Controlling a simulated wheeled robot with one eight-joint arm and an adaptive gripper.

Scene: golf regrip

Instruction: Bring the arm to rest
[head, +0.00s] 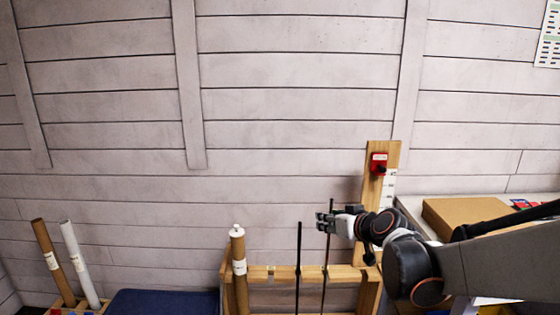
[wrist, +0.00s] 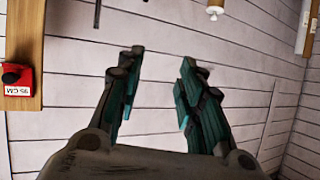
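My gripper (head: 326,222) is in the head view in front of the wooden rack (head: 262,272), on its right side, raised above the rack's rail. In the wrist view my gripper (wrist: 160,65) has its two dark teal fingers apart with only wall between them. A thin shaft (head: 325,285) stands in the rack below the fingers and its upper part passes by them; the head view does not settle whether they touch. A black shaft (head: 298,262) stands upright to its left. A brown tube with a white cap (head: 238,262) stands at the rack's left end.
A wooden post (head: 384,148) with a red block (head: 379,160) rises behind my arm. A cardboard box (head: 455,215) lies on the white table at right. Brown and white tubes (head: 72,255) lean at far left beside a blue cushion-like surface (head: 165,302).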

